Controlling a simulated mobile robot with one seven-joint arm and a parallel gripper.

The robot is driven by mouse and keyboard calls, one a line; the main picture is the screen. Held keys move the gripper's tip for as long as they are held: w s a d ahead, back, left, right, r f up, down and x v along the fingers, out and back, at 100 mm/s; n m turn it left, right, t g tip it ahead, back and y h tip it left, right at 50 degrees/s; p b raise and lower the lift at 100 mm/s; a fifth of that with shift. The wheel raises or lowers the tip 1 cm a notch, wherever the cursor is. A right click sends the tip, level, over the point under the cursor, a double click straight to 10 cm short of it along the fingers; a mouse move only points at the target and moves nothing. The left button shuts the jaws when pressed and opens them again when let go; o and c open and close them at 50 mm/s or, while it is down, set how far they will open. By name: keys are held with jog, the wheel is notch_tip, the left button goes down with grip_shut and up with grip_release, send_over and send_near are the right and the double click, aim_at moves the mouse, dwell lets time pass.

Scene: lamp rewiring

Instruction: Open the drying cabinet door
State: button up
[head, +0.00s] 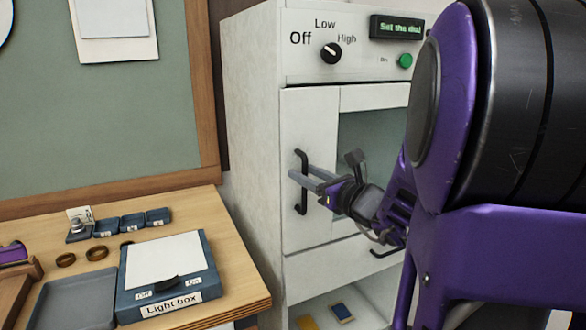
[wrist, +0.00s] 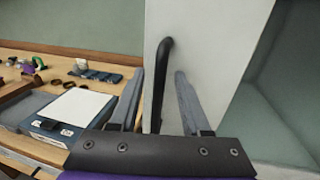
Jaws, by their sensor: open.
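The drying cabinet (head: 252,120) is a tall white unit with a dial and display at the top. Its door (head: 309,235) has a black vertical bar handle (head: 302,196). My gripper (head: 303,174) is at the handle with open fingers. In the wrist view my open gripper (wrist: 158,90) has one finger on each side of the handle (wrist: 160,75); I cannot tell whether either finger touches it. The handle's lower end is hidden behind my gripper's mount.
A wooden workbench (head: 225,213) stands left of the cabinet, with a light box (head: 165,270), a grey tray (head: 75,300) and small blue bins (head: 132,222). Below the cabinet opening is a drawer front (head: 320,268) with a black handle, and an open shelf under it.

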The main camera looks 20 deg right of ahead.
jog(key=shift+w+a, duration=0.1)
jog(key=shift+w, duration=0.25)
grip_shut()
dwell(1.3)
